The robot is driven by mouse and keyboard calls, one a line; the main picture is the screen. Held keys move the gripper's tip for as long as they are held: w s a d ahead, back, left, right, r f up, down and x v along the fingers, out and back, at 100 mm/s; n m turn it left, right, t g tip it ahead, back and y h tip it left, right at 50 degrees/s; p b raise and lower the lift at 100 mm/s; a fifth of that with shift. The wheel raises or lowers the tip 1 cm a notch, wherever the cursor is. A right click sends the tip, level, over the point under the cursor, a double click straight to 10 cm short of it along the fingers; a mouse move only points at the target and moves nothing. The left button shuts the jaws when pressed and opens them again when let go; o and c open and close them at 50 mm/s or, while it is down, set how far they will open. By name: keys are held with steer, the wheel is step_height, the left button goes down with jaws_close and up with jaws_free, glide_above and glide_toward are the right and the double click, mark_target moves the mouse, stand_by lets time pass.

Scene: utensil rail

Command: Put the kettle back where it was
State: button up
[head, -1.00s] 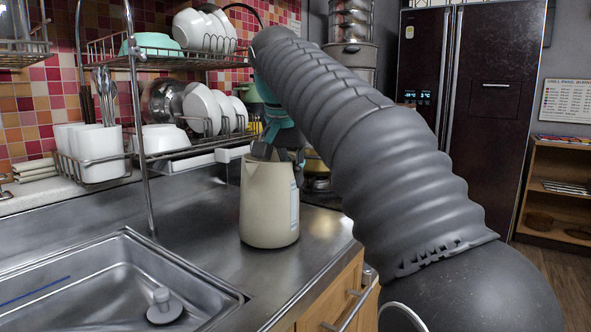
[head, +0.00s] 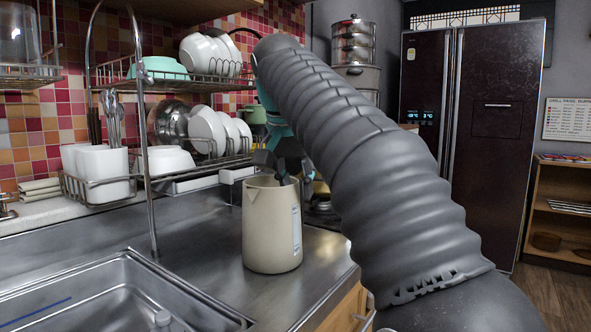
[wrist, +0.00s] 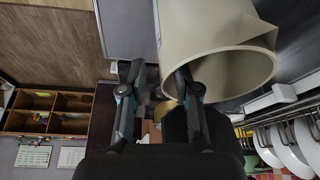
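The cream kettle (head: 270,228) stands upright on the steel counter, right of the sink. Its open rim faces up, and a pale strip runs down its right side. I see no handle. My gripper (head: 284,178) is just over the right part of its rim. In the wrist view, the kettle (wrist: 218,28) is at the upper right with its mouth towards the camera. My gripper (wrist: 155,80) has its fingers spread with a clear gap. The right finger overlaps the kettle's mouth; the left is outside it. Whether a finger touches the rim, I cannot tell.
The sink (head: 100,290) is at the lower left. A wire dish rack (head: 200,165) with white bowls and cups stands behind the counter (head: 200,235). A stacked steel pot (head: 353,45) and a dark fridge (head: 480,120) are farther back. Bare counter lies left of the kettle.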

steer(key=shift+v, duration=2.5)
steer(key=s+d+f+n+y, duration=0.1)
steer(key=s+d+f+n, duration=0.2)
steer(key=s+d+f, duration=0.7)
steer(key=s+d+f+n, duration=0.1)
steer(key=s+f, duration=0.6)
steer(key=f, duration=0.5)
steer(key=s+d+f+t, duration=0.1)
steer(key=s+d+f, duration=0.1)
steer(key=s+f, duration=0.5)
step_height(320, 180, down, 6)
steer(key=shift+r+n+t+y, duration=0.1)
steer(key=shift+n+t+y, duration=0.2)
steer(key=shift+n, duration=0.1)
steer(key=shift+w+d, duration=0.1)
steer(key=shift+d, duration=0.1)
